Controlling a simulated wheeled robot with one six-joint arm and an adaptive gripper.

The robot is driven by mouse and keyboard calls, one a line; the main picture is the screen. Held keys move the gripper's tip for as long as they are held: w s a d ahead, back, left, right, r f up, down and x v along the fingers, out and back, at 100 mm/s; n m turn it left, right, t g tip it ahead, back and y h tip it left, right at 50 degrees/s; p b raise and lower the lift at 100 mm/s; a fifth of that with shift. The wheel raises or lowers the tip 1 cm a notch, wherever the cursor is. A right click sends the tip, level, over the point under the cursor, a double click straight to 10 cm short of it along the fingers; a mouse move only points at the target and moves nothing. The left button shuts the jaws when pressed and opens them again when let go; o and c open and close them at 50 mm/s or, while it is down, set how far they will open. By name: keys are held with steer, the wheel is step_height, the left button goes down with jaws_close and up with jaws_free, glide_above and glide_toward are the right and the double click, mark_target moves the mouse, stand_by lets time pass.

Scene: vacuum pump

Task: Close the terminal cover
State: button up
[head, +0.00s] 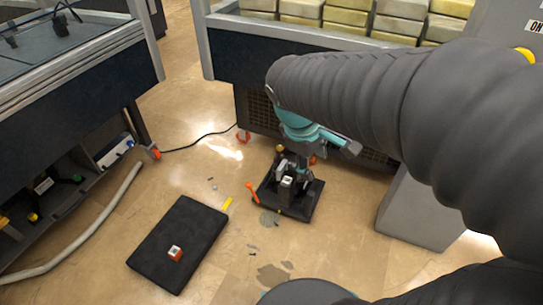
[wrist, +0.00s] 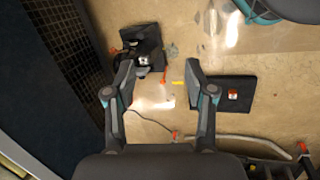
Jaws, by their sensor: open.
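The vacuum pump (head: 286,182) stands on a dark tray (head: 305,208) on the floor, partly overlapped by my arm in the head view. In the wrist view the pump (wrist: 143,35) is small and dark with a pale patch, beyond and beside my left finger. The terminal cover is too small and dark to make out, and I cannot tell how far it stands open. My gripper (wrist: 160,75) is open, with its two fingers wide apart.
A black mat (head: 160,235) with a small orange and white block (head: 175,252) lies to the left. An orange-handled tool (head: 252,192) and a yellow piece (head: 228,203) lie near the tray. A pale hose (head: 105,222) and a workbench (head: 60,120) are further left. A grey box (head: 415,215) stands right.

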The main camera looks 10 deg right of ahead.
steer(key=w+f+n+g+h, duration=0.2)
steer(key=w+f+n+h, duration=0.3)
steer(key=w+n, duration=0.4)
steer(key=n+t+h, duration=0.4)
steer(key=n+h, duration=0.3)
steer(key=n, duration=0.9)
glide_toward(274, 167)
steer(key=s+d+r, duration=0.3)
steer(key=s+r, duration=0.2)
steer(key=r, duration=0.3)
steer(key=w+a+f+n+t, duration=0.2)
steer(key=a+f+n+t, duration=0.3)
steer(key=f+n, duration=0.5)
steer(key=shift+m+h, duration=0.3)
steer(key=shift+m, duration=0.4)
steer(key=x, duration=0.9)
steer(key=f+x, duration=0.1)
steer(key=x, duration=0.3)
steer(key=shift+d+f+p, duration=0.1)
steer(key=shift+d+p, duration=0.1)
steer(key=shift+p, duration=0.15)
jaws_close()
